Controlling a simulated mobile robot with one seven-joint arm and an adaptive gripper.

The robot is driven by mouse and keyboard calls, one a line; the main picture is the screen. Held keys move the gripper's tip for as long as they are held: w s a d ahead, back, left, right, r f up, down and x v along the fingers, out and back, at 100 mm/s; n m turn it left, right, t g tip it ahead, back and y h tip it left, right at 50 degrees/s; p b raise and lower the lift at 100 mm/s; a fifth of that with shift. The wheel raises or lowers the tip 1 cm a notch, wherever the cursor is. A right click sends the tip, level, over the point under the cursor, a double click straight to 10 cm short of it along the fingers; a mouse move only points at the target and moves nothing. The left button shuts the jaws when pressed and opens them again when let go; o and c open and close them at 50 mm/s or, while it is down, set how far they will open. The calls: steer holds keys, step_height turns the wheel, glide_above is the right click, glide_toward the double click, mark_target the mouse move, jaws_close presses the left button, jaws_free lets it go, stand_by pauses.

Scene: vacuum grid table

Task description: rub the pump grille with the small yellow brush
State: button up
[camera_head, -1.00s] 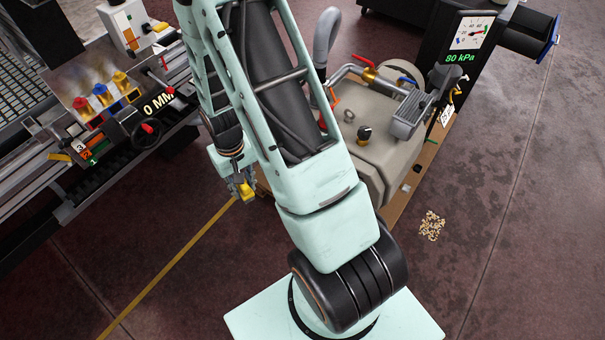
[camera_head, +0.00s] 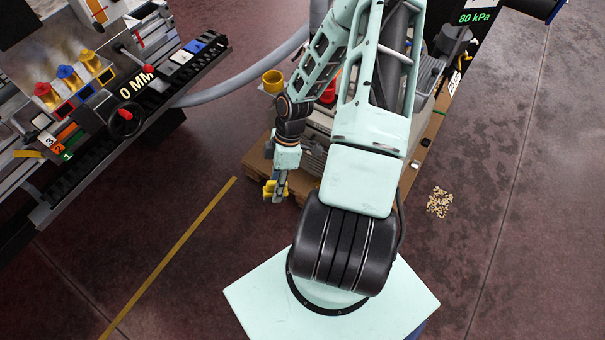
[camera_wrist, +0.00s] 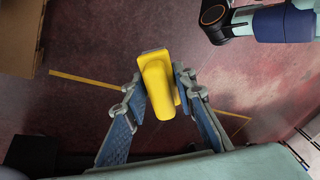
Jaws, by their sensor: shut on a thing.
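My gripper (camera_wrist: 158,92) is shut on the small yellow brush (camera_wrist: 160,85), whose yellow body shows between the fingers in the wrist view. In the head view my gripper (camera_head: 275,190) hangs with the brush at the front left of the pump, apart from it. The pump (camera_head: 318,122) stands on a brown pallet and is largely hidden behind my arm. A grey slatted face (camera_head: 313,155) shows on the pump's near left side; I cannot tell whether it is the grille. The brush's bristles cannot be made out.
A slotted table (camera_head: 190,55) with red, blue and yellow fittings is at left. A grey hose (camera_head: 240,82) runs from it towards the pump. A yellow cup-like part (camera_head: 272,80) is by the pump. A small pile of bits (camera_head: 439,202) lies on the otherwise clear floor at right.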

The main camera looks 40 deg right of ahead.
steer(key=s+d+f+n+g+h+b, duration=0.2)
steer(key=d+f+n+g+h+b, duration=0.8)
steer(key=n, duration=1.1)
steer(key=w+d+f+n+t+h+b, duration=1)
steer(key=w+n+t, duration=0.4)
steer(key=t, duration=0.4)
steer(key=shift+w+d+f+n+h+b, duration=0.45)
steer(key=shift+d+n+b, duration=0.1)
steer(key=shift+d, duration=0.4)
steer(key=shift+x, duration=0.85)
steer(key=s, duration=0.2)
steer(key=s+d, duration=0.1)
steer(key=shift+s+d, duration=0.2)
steer(key=shift+s, duration=0.15)
